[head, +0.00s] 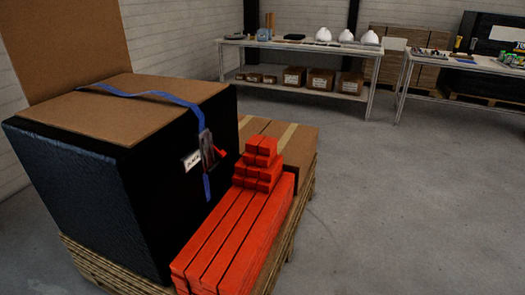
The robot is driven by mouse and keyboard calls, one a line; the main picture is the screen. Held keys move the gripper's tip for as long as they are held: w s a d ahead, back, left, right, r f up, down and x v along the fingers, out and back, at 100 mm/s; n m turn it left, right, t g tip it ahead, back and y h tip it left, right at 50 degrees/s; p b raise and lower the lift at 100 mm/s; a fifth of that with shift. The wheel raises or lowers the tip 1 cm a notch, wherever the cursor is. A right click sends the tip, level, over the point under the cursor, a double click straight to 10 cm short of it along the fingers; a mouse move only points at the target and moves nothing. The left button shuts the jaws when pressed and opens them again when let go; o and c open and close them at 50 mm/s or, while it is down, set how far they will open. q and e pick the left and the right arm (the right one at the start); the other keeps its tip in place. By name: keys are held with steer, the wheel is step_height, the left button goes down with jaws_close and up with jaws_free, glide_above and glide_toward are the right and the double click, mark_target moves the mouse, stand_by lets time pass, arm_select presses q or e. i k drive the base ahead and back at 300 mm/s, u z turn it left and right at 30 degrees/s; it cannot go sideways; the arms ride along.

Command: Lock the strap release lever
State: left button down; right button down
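A blue strap (150,93) runs over the cardboard top of a large black-wrapped load (75,185) and down its right side. A dark ratchet buckle (207,148) sits on that side near the top edge. A small red lever (219,154) sticks out at the buckle's right; its exact position is too small to tell. The blue strap's tail (207,187) hangs below the buckle. A white label (192,160) is beside the buckle on its left. Neither of my grippers shows in the head view.
The load stands on a wooden pallet (90,262). Red beams (235,235), stacked red blocks (258,165) and a cardboard box (300,140) crowd its right side. Grey floor (400,210) is clear to the right. Workbenches (300,46) with white helmets (346,36) stand at the back.

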mark_target(222, 153)
steer(key=z, duration=1.05)
steer(key=i, duration=3.25)
steer(key=u, duration=3.95)
